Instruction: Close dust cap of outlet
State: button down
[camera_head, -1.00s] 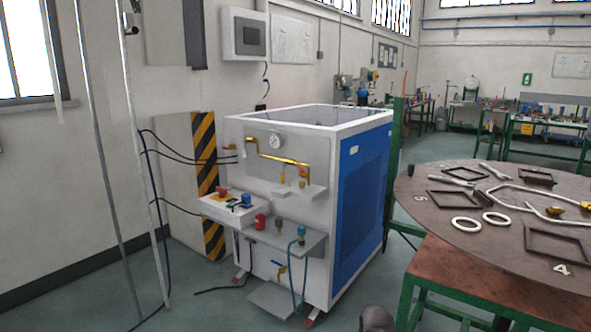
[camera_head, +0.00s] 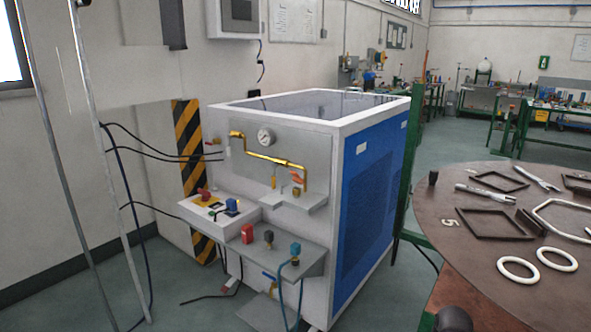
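The gas generator (camera_head: 320,140) is a white cabinet with a blue right side. A brass pipe (camera_head: 265,157) runs across its front from the upper left to a small bracket. An orange-handled brass fitting (camera_head: 297,183) stands there. A lower shelf (camera_head: 310,265) bears a red fitting (camera_head: 247,233), a dark fitting (camera_head: 268,238) and a teal fitting (camera_head: 295,250) with a blue hose beneath it. The outlet's dust cap is too small to tell apart, so I cannot see whether it is open or closed. My gripper is not recognisable in view.
A round brown table (camera_head: 450,215) with frames, wrenches and white rings stands close at the right. A dark rounded shape (camera_head: 454,320) shows at the bottom edge. Black cables hang left of the cabinet. Green floor (camera_head: 185,305) is open at the front left.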

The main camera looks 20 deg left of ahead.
aim_at(299, 178)
jog(key=u, duration=0.2)
jog(key=i, duration=0.9)
jog(key=u, duration=0.4)
